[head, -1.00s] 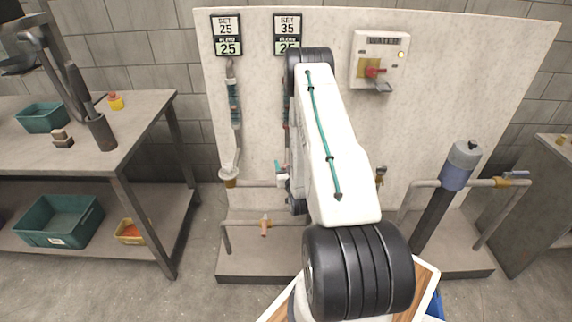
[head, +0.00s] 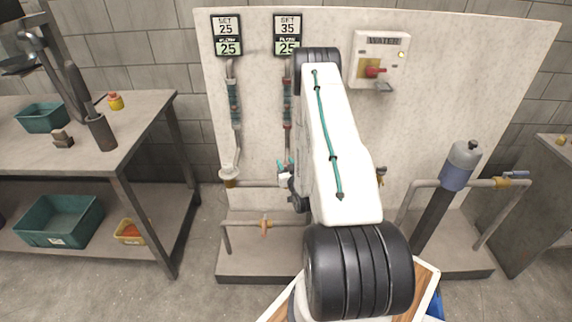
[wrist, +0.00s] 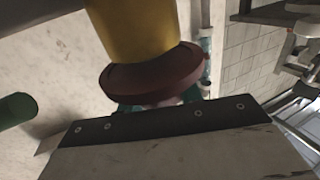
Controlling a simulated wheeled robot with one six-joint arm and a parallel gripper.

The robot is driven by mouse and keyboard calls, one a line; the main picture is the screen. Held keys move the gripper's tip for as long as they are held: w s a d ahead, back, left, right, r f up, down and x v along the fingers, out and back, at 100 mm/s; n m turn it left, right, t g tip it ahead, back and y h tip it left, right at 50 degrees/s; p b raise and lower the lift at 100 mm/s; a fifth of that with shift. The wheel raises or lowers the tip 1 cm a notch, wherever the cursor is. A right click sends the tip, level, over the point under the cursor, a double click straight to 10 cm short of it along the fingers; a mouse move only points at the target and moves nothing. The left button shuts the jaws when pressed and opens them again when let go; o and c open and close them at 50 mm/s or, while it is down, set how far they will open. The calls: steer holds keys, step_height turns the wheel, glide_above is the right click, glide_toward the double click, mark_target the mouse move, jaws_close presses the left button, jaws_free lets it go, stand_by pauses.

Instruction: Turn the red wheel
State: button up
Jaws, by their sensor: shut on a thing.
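In the wrist view the red wheel (wrist: 150,78) is a dark red disc below a yellow valve body (wrist: 135,25). Teal fingertips of my gripper show partly behind the wheel, and my gripper (wrist: 160,102) is shut on it. In the head view my gripper (head: 284,170) is low in front of the panel, at the pipe under the second gauge tube. My arm hides the wheel there. The left display (head: 227,36) reads SET 25 and 25 below.
A WATER box (head: 380,60) with a red handle is on the panel (head: 440,110). A blue-grey cylinder (head: 461,166) stands at the right pipe. A workbench (head: 150,110) with teal bins is at the left. Open floor lies between bench and panel base (head: 260,262).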

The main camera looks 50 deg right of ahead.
steer(key=n+y, duration=0.1)
steer(key=y, duration=0.1)
steer(key=n+t+y, duration=0.1)
steer(key=n+y, duration=0.1)
steer(key=y, duration=0.1)
steer(key=n+t+y, duration=0.1)
steer(key=n+y, duration=0.1)
steer(key=shift+a+y, duration=0.3)
steer(key=shift+y, duration=0.1)
steer(key=shift+a+n+y, duration=0.25)
steer(key=shift+n+y, duration=0.9)
steer(key=shift+y, duration=0.55)
steer(key=shift+a+n+y, duration=0.2)
steer(key=shift+n+y, duration=0.95)
steer(key=shift+y, duration=0.55)
steer(key=shift+g+y, duration=0.3)
steer(key=o, duration=1)
steer(key=v, duration=0.7)
steer(key=shift+s, duration=0.35)
steer(key=shift+d, duration=0.1)
